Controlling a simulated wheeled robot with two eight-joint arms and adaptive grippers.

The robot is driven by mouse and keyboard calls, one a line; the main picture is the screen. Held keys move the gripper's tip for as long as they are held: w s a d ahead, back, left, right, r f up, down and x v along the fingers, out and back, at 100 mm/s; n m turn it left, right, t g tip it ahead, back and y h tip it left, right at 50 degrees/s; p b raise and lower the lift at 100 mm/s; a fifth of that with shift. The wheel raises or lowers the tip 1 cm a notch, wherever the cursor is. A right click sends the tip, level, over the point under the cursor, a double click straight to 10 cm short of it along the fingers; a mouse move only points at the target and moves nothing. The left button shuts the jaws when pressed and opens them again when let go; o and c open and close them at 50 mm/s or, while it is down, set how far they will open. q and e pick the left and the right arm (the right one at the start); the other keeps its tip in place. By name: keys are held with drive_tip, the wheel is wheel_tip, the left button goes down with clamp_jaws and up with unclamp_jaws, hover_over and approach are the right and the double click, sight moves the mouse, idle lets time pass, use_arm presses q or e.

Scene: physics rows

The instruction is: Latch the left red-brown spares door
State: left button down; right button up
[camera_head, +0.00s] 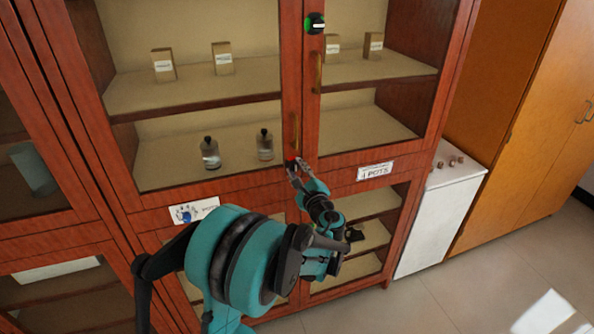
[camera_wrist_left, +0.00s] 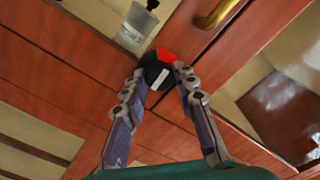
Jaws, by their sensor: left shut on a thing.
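The left red-brown glass door (camera_head: 291,75) of the cabinet looks flush with its frame. A brass handle (camera_head: 295,130) is on its right stile; a brass handle also shows in the left wrist view (camera_wrist_left: 217,14). At the door's lower right corner is a black round latch knob (camera_wrist_left: 157,74) with a white bar and a red patch beside it. My left gripper (camera_head: 293,168) has its fingers shut on this knob, one on each side, as the left wrist view (camera_wrist_left: 158,80) shows. The fingers mostly hide the knob in the head view. My right gripper is out of view.
Another black knob with a white bar and green patch (camera_head: 315,23) is at the right door's top. Bottles (camera_head: 209,153) and small boxes (camera_head: 222,58) stand behind the glass. A white cabinet (camera_head: 440,215) stands to the right, with clear floor (camera_head: 440,290) before it.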

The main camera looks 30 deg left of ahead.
use_arm(q)
drive_tip(key=shift+m, duration=0.5)
drive_tip(key=c, duration=1.2)
unclamp_jaws()
drive_tip(key=v, duration=1.2)
